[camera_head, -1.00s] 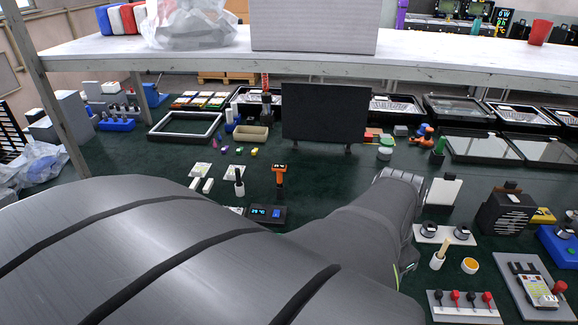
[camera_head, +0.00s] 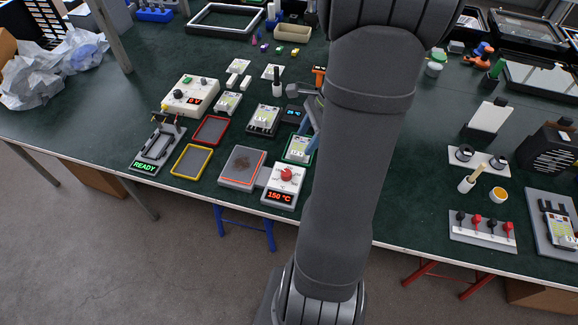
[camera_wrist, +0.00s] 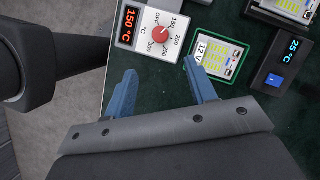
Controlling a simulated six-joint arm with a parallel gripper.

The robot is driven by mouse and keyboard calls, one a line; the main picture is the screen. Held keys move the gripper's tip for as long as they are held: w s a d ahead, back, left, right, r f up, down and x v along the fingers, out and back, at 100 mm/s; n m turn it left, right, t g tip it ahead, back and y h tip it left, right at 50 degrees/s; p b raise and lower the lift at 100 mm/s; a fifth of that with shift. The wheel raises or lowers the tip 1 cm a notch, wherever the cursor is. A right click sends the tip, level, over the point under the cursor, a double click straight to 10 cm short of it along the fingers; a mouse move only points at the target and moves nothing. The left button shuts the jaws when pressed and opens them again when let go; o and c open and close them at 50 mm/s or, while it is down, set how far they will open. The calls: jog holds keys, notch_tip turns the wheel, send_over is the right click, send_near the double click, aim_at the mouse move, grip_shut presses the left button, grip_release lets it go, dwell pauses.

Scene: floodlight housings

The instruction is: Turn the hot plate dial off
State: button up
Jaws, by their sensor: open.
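The hot plate (camera_head: 242,167) has a grey top with a brown patch and an orange edge. Its white control box holds a red round dial (camera_head: 286,174) above a display reading 150 °C. The wrist view shows the dial (camera_wrist: 159,36) with OFF and several temperature marks around it; its pointer appears to be near 150. My gripper (camera_wrist: 162,84) is open and empty, its two blue fingers apart, with the dial beyond the gap between them. In the head view a blue finger shows beside my arm, up and right of the dial; the rest is hidden.
A blue-lit 25 °C display unit (camera_wrist: 277,62) is farther right. Red (camera_head: 211,130) and yellow (camera_head: 191,161) trays lie left. The table's front edge is close to the box.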

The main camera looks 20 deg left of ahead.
aim_at(286, 172)
jog(key=x, duration=1.4)
jog(key=shift+d, duration=0.1)
jog(key=c, duration=1)
jog(key=shift+o, duration=0.2)
jog(key=shift+n, duration=0.4)
jog(key=n, duration=0.2)
jog(key=n+g+h, duration=0.1)
jog(key=n, duration=0.1)
jog(key=shift+w+n+h, duration=0.1)
jog(key=shift+n+h, duration=0.2)
jog(key=n, duration=0.2)
jog(key=n+g+h, duration=0.1)
jog(key=n, duration=0.1)
jog(key=n+h, duration=0.1)
jog(key=n, duration=0.1)
jog(key=shift+a, duration=0.25)
jog(key=shift+n, duration=0.4)
